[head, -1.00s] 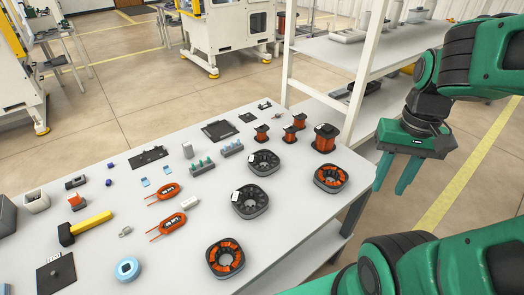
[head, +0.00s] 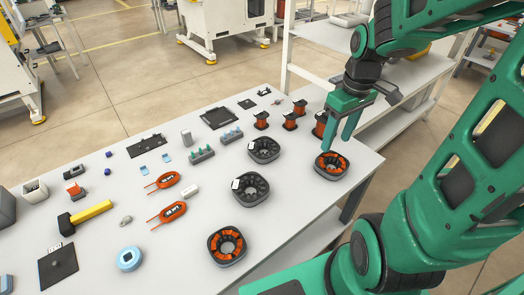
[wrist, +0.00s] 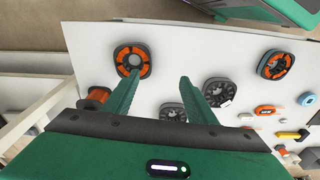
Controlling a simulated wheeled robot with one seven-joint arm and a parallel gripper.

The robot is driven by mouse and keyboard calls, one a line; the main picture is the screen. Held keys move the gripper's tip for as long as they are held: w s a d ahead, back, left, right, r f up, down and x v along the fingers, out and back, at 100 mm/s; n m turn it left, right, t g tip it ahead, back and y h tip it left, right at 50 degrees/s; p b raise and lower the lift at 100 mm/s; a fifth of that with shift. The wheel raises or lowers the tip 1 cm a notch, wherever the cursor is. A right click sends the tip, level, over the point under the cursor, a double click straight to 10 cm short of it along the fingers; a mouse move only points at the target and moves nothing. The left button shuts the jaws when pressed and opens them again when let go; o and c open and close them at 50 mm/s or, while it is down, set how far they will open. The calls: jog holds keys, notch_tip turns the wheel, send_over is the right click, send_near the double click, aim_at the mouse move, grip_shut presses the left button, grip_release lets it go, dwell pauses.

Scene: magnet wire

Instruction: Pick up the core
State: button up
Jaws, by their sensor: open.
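Several ring-shaped cores lie on the grey table. One dark core with orange windings (head: 322,168) is near the right edge; it also shows in the wrist view (wrist: 121,62). Another orange-wound core (head: 214,245) lies at the front and shows at the wrist view's upper right (wrist: 265,66). Two black cores without orange windings, one farther back (head: 264,157) and one nearer (head: 240,196), lie between them. My gripper (head: 337,147) is open and empty above the right orange-wound core. Its fingers (wrist: 157,88) are apart in the wrist view, with that core beyond the left finger.
Copper wire spools (head: 299,107) stand behind the right core, one partly hidden by my gripper. A white shelf post (head: 287,50) rises behind the table's far corner.

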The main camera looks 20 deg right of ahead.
jog(key=w+a+f+n+y, duration=0.1)
jog(key=w+a+f+n, duration=0.15)
jog(key=w, duration=0.25)
jog(key=w+a+f+n+y, duration=0.1)
jog(key=w+a+f+n, duration=0.15)
jog(key=w+n, duration=0.2)
jog(key=n+t+y, duration=0.1)
jog(key=n+y, duration=0.1)
jog(key=n, duration=0.1)
send_near(264, 154)
jog(key=x, duration=0.3)
jog(key=shift+a+r, duration=0.1)
jog(key=shift+x, duration=3.1)
jog(key=shift+s, duration=0.1)
grip_shut()
